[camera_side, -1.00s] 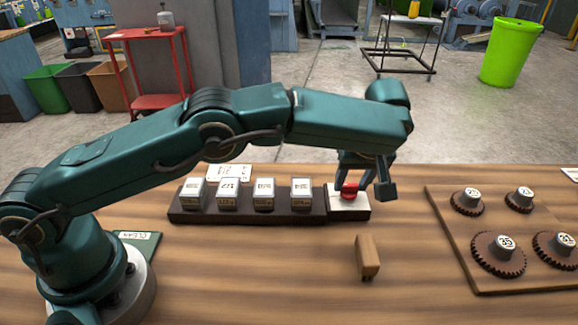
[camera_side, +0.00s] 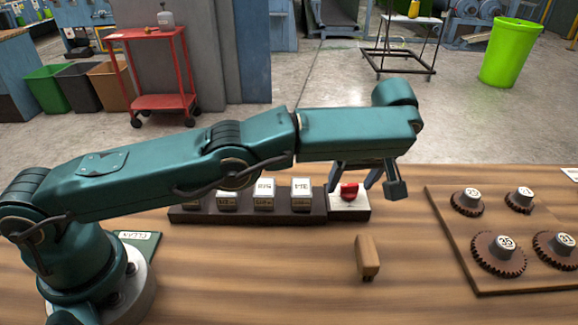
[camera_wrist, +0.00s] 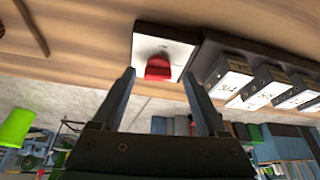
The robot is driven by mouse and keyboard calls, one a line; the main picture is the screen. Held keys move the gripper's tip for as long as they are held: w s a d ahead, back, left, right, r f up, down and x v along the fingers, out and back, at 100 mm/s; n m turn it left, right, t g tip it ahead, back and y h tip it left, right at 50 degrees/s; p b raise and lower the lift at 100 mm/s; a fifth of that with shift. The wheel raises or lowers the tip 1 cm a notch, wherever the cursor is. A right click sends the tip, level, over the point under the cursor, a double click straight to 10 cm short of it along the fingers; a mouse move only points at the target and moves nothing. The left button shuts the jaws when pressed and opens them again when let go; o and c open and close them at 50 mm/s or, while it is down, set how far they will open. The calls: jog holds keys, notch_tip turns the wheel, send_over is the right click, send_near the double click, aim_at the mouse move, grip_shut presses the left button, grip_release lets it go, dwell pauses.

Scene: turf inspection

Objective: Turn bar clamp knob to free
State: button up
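The red knob (camera_side: 349,191) sits on a white block (camera_side: 350,206) at the right end of a dark rail. In the wrist view the knob (camera_wrist: 158,68) shows ahead of the gap between my fingertips, on its white plate (camera_wrist: 145,46). My gripper (camera_side: 366,188) is open and empty, its two fingers spread to either side of the knob in the side view. I see no finger clearly touching the knob. I cannot tell the knob's turn position or how far the fingertips are from it in depth.
The dark rail (camera_side: 245,217) holds several labelled blocks left of the knob. A small wooden block (camera_side: 368,256) stands in front. A wooden board (camera_side: 458,262) with several gears lies to the right. A green card (camera_side: 140,245) lies near my base. The front middle table is mostly bare.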

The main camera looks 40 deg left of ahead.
jog(key=shift+w+m, duration=0.1)
jog(key=shift+m, duration=0.3)
jog(key=shift+m, duration=0.3)
jog(key=shift+d+r+t, duration=0.1)
jog(key=shift+r+t, duration=0.2)
jog(key=shift+r, duration=0.05)
jog(key=a+r+n+t+y, duration=0.1)
jog(key=a+r+t, duration=0.1)
jog(key=a+r, duration=0.3)
jog(key=w+a+r+n+t, duration=0.1)
jog(key=a+r, duration=0.4)
jog(key=r, duration=0.8)
jog(key=w+a+r+n+t+y, duration=0.1)
jog(key=a+r, duration=0.3)
jog(key=r, duration=0.4)
jog(key=shift+w+a+r+t+y, duration=0.2)
jog(key=shift+a+r+t+y, duration=0.15)
jog(key=shift+t, duration=0.55)
